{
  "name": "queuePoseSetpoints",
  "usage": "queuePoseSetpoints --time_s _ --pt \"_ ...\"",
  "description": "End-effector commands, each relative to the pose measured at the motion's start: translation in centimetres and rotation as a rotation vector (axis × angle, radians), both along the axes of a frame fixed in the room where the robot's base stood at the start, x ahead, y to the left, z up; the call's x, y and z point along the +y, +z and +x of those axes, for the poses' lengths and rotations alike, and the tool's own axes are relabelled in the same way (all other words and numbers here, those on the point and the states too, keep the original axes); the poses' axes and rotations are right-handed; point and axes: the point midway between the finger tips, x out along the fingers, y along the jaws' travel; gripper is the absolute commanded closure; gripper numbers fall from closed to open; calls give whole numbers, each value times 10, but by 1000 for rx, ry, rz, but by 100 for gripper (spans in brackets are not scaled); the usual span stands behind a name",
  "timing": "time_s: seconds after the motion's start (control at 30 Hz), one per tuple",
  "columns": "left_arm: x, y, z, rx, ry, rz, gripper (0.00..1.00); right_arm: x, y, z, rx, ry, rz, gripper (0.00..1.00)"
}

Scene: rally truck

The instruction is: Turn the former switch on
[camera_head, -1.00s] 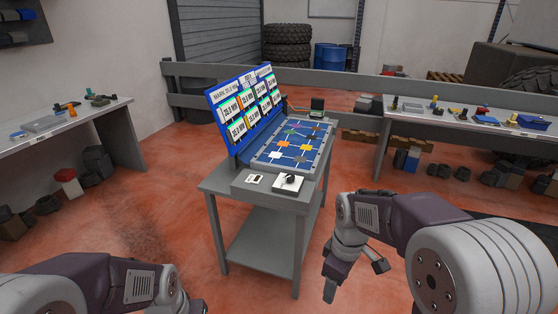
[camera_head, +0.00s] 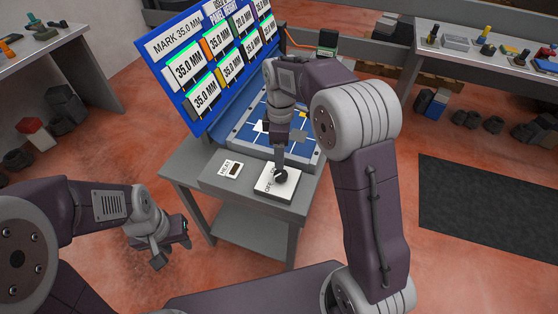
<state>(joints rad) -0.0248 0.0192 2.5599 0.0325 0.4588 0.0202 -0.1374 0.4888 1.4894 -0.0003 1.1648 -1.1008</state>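A white switch plate (camera_head: 268,190) lies at the front right of the grey table top and bears a round black knob (camera_head: 281,177). Lettering beside the knob seems to read OFF. My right gripper (camera_head: 281,161) points down, with its lower end right at the knob and hiding part of it. I cannot tell whether its fingers are around the knob or only touching it. My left gripper (camera_head: 170,246) is open and empty, low in front of the table's left side.
Left of the knob lies a small plate marked HEAT (camera_head: 231,169). Behind is a blue board (camera_head: 174,97) with number cards and a blue tray (camera_head: 240,131). A workbench (camera_head: 430,62) stands at the back right, another bench (camera_head: 50,50) at the left. A dark mat (camera_head: 480,208) lies on the right floor.

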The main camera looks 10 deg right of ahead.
Motion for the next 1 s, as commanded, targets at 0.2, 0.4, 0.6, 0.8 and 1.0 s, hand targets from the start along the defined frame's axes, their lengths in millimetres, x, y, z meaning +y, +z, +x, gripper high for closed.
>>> queuePoseSetpoints --time_s 0.2,0.4,0.6,0.8,1.0 --pt "0 -3 0 0 0 0 64 0 -19 -1 3 1 0 38" --pt "0 -7 0 0 0 0 64 0 -61 -2 3 0 0 38" --pt "0 -8 0 0 0 0 64 0 -87 -2 0 0 0 38" --pt "0 -8 0 0 0 0 64 0 -90 -1 -1 0 1 38" --pt "0 -8 0 0 0 0 64 0 -90 -1 -1 0 1 66"
